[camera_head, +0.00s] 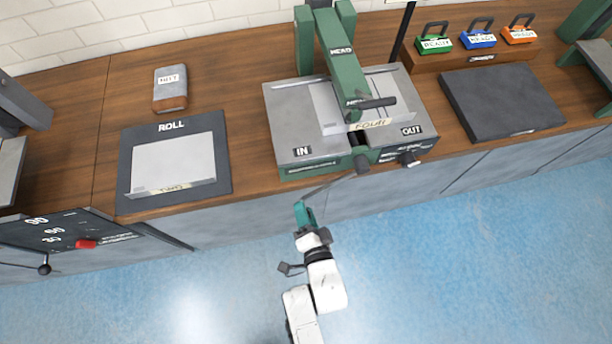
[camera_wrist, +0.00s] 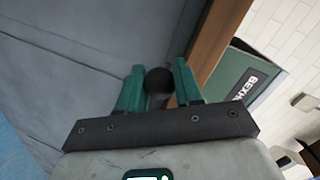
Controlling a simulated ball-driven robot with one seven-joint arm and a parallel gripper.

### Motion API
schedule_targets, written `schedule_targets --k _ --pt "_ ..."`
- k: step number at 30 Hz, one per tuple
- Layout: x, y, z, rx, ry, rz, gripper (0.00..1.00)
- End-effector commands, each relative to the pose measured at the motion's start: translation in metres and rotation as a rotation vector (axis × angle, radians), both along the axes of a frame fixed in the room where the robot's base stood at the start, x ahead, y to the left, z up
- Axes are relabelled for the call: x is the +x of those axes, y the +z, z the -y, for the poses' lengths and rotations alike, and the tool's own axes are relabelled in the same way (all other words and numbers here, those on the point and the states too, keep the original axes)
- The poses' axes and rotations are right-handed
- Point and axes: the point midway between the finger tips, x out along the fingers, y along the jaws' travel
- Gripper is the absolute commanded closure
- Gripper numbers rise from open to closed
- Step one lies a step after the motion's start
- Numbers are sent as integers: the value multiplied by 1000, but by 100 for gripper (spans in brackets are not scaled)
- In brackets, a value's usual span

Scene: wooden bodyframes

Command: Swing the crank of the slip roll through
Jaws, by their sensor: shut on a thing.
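The slip roll (camera_head: 318,167) is a green machine on the bench with grey IN and OUT tables. Its crank (camera_head: 333,183) is a thin dark rod slanting from a dark hub at the front of the machine down-left to my gripper. My gripper (camera_head: 302,208) has teal fingers and is out in front of the bench edge. In the wrist view my gripper (camera_wrist: 158,84) is shut on the crank's round black knob (camera_wrist: 159,79), which sits between both fingertips. A sheet labelled FOUR (camera_head: 372,124) lies at the middle of the machine.
A dark ROLL mat (camera_head: 222,184) bears a grey sheet labelled TWO (camera_head: 172,165). A small labelled block (camera_head: 170,92) stands behind it. A dark pad (camera_head: 500,100) and several coloured padlocks (camera_head: 478,40) are at the right. The blue floor before the bench is clear.

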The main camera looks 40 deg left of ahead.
Motion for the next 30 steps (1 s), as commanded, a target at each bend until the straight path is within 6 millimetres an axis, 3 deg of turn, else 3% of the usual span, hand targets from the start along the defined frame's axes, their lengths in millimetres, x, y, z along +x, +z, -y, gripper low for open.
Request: schedule_targets --k 8,9,16,25,30 --pt "-1 3 -2 7 4 4 100" --pt "-1 3 -2 8 4 4 64" --pt "-1 3 -2 6 3 3 43" --pt "-3 2 1 3 2 2 43" --pt "-15 7 17 2 3 0 43"
